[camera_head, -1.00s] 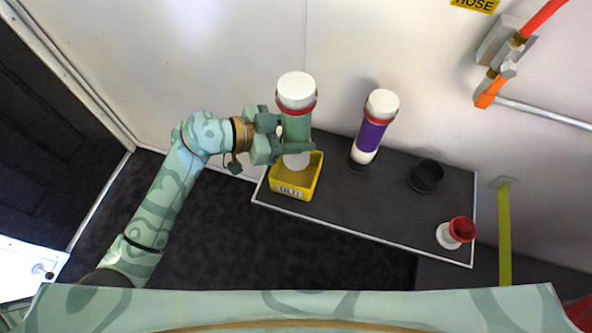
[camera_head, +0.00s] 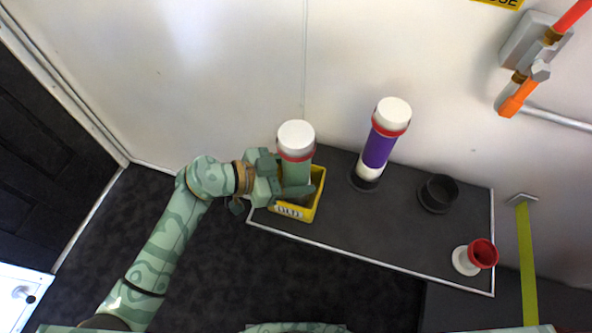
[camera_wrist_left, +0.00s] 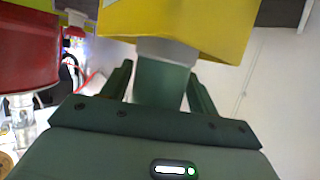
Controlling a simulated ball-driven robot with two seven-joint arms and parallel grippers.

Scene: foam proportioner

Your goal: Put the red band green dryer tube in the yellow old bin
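The green dryer tube (camera_head: 296,170) with a red band and white cap stands about upright at the yellow bin (camera_head: 318,188) in the head view. Its lower end is down inside the bin, hidden by the gripper and bin wall. My left gripper (camera_head: 286,180) is shut around the tube's green body, just above the bin rim. In the left wrist view the tube (camera_wrist_left: 160,82) sits between both fingers, and its white end passes behind the yellow bin wall (camera_wrist_left: 185,28). I cannot tell whether the tube touches the bin floor. My right gripper is not in view.
The dark shelf (camera_head: 340,225) also holds a purple tube (camera_head: 379,150) with a red band, an empty black holder (camera_head: 438,193) and a red and white cup-like piece (camera_head: 480,254). The wall stands behind. An orange fitting (camera_head: 517,98) is at the upper right.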

